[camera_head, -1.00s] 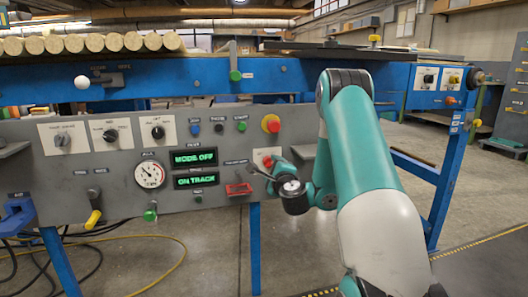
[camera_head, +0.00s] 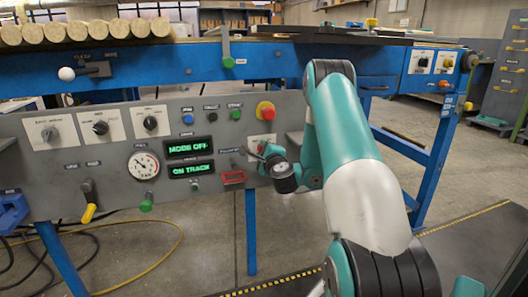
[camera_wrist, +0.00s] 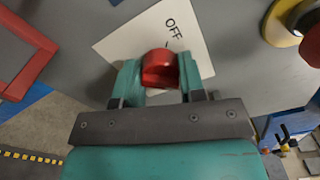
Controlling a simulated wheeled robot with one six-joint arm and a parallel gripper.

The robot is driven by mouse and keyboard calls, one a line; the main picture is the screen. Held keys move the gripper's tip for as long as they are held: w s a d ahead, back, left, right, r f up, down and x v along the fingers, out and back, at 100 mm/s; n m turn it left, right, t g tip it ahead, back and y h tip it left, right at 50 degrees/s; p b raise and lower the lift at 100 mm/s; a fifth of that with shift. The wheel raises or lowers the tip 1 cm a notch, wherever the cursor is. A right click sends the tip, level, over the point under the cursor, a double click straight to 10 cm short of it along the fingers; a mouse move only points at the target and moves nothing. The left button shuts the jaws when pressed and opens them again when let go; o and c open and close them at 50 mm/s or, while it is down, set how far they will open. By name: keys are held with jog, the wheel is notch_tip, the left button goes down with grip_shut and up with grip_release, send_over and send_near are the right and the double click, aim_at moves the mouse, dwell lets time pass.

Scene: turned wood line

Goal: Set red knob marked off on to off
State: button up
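The red knob (camera_wrist: 160,68) sits on a white plate (camera_wrist: 118,45) on the grey panel. The word OFF and a short tick mark are printed on the plate beside the knob. My gripper (camera_wrist: 160,78) is right at the knob in the wrist view, one teal finger on each side. The fingers look parted, and I cannot tell whether they touch the knob. In the head view my gripper (camera_head: 263,157) is at the panel and mostly hides the knob. The knob's pointer direction is unclear.
A red mushroom button on a yellow base (camera_head: 265,111) is above the knob. A red frame (camera_head: 233,177) is to its left. Green displays (camera_head: 190,147) read MODE OFF and ON TRACK. A gauge (camera_head: 144,165) and several other knobs are farther left. Logs (camera_head: 80,32) lie on top.

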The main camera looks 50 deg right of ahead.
jog(key=shift+n, duration=0.4)
jog(key=n+b, duration=0.1)
jog(key=n, duration=0.1)
jog(key=n+b, duration=0.1)
jog(key=shift+f+n, duration=0.2)
jog(key=shift+n, duration=0.2)
jog(key=n+b, duration=0.2)
jog(key=n, duration=0.2)
jog(key=shift+a+f, duration=0.1)
jog(key=n+b, duration=0.3)
jog(key=n, duration=0.2)
jog(key=shift+f+n+b, duration=0.1)
jog(key=shift+n+b, duration=0.25)
jog(key=shift+n, duration=0.05)
jog(key=shift+n+b, duration=1.3)
jog(key=shift+n, duration=0.4)
jog(key=o, duration=0.9)
